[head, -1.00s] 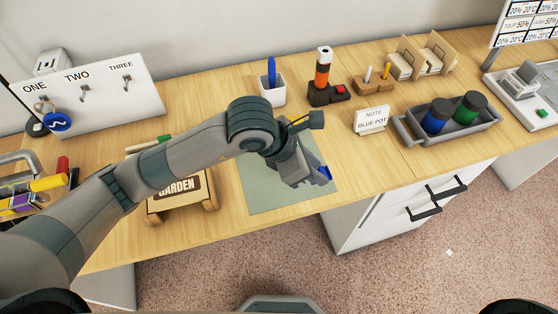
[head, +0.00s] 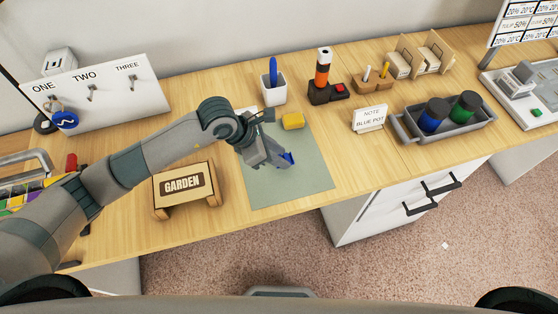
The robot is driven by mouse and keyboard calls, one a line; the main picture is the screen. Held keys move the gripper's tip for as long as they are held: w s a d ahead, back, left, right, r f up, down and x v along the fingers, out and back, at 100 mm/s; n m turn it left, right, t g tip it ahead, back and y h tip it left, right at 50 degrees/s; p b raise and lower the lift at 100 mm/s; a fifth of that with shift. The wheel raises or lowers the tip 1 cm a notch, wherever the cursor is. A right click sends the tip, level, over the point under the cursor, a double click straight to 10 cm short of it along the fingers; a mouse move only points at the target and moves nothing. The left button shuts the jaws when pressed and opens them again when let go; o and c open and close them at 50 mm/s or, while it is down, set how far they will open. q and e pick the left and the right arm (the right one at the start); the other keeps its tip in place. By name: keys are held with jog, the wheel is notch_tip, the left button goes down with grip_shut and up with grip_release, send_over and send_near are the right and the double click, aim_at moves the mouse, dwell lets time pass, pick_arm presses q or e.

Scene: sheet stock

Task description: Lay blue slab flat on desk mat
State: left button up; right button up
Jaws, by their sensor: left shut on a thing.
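The desk mat (head: 287,185) is a grey-green sheet lying on the wooden desk. My left gripper (head: 284,159) is over the middle of the mat, shut on the blue slab (head: 288,158). Only a small blue piece of the slab shows at the fingertips; the gripper hides the rest. I cannot tell whether the slab touches the mat. My right gripper is not in view.
A GARDEN sign stand (head: 183,185) is left of the mat. A white pen cup (head: 273,90) stands behind it. A NOTE BLUE POT card (head: 369,119) and a grey tray (head: 447,127) with blue and green pots are to the right. The mat's near part is clear.

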pick_arm(q)
jog(key=shift+f, duration=0.1)
jog(key=shift+f+p, duration=0.35)
notch_tip(320, 180, down, 3)
jog(key=shift+r+p, duration=0.15)
jog(key=shift+p, duration=0.45)
jog(key=shift+f, duration=0.2)
jog(key=o, duration=1.1)
